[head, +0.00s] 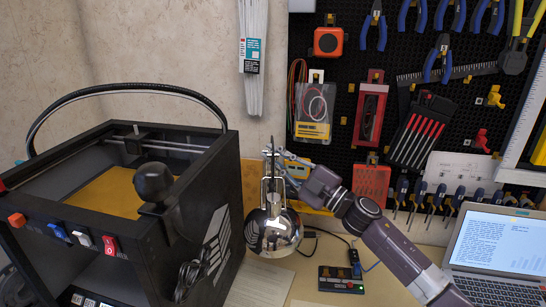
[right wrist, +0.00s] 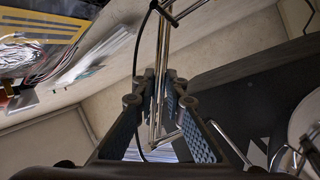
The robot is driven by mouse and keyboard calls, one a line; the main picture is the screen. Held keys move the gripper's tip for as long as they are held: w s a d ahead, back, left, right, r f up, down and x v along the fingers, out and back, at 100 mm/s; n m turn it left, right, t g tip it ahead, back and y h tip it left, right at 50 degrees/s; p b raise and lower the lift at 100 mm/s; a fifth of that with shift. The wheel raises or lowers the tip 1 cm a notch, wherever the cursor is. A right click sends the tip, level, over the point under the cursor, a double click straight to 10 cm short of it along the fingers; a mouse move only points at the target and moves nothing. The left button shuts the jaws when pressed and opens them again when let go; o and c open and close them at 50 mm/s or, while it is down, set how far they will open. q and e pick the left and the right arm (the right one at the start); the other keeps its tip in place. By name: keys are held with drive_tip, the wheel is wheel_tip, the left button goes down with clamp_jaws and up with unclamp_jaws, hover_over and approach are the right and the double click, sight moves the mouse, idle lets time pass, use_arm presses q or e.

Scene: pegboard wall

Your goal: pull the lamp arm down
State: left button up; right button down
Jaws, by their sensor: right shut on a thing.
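The lamp has a shiny chrome head (head: 272,233) hanging low beside the black machine, with thin metal arm rods (head: 267,165) rising above it. My right gripper (head: 279,160) reaches in from the right and is shut on the lamp arm just above the head. In the right wrist view the metal lamp arm (right wrist: 163,50) runs between the two ribbed fingers (right wrist: 162,90), with a dark cable beside it. The lamp's base is not clear in the head view. My left gripper is not in view.
A black box-shaped machine (head: 213,225) stands close on the left. A pegboard (head: 345,70) with tools covers the wall at the right. An open laptop (head: 500,245) and a small dark device (head: 341,280) with cables sit on the desk.

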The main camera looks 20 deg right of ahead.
drive_tip(key=c, duration=2.3)
unclamp_jaws()
drive_tip(key=shift+d+f, duration=0.2)
drive_tip(key=shift+o, duration=0.6)
drive_tip(key=shift+s+d+r, duration=0.15)
drive_tip(key=shift+s, duration=0.05)
drive_tip(key=v, duration=1.2)
